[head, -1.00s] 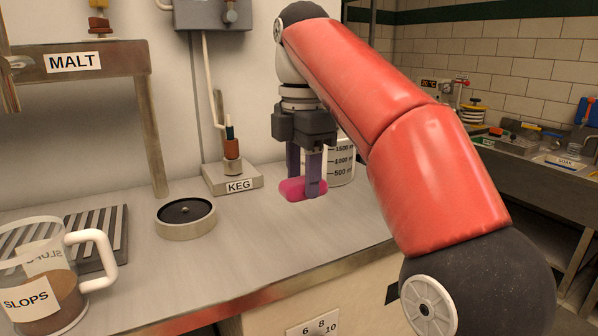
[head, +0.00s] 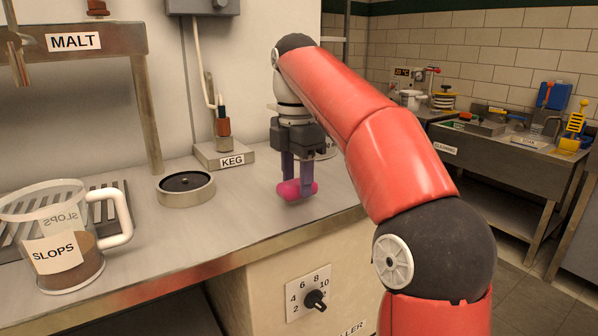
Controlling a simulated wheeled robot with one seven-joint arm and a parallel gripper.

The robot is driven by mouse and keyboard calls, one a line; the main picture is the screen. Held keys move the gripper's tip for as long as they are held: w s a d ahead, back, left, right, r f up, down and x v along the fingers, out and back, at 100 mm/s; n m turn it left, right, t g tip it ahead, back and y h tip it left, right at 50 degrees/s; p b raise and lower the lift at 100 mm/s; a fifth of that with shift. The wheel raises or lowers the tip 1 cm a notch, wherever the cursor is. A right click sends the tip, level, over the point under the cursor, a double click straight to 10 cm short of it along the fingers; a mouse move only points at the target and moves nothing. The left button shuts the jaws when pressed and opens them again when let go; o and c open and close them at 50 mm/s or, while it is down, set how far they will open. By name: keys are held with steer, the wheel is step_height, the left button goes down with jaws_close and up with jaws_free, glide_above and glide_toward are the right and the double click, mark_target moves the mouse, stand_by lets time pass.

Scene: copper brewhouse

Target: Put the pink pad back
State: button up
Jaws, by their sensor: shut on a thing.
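The pink pad (head: 291,190) is between the two purple fingers of my gripper (head: 297,188), which is shut on it. The gripper points down and holds the pad at or just above the steel counter, right of the keg stand. I cannot tell whether the pad touches the counter. The fingers hide part of the pad. The place where the pad belongs is not clear in this view.
A round black-topped dish (head: 186,190), a keg stand (head: 222,156) and a slops jug (head: 66,240) stand on the counter (head: 240,215). A measuring jug (head: 328,150) is partly hidden behind my arm. A sink bench (head: 505,150) with a cleaning label stands at the right.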

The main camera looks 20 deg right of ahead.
steer(key=shift+a+f, duration=0.1)
steer(key=shift+f, duration=0.45)
stand_by(0.4)
steer(key=o, duration=0.9)
steer(key=o, duration=0.5)
steer(key=shift+o, duration=0.2)
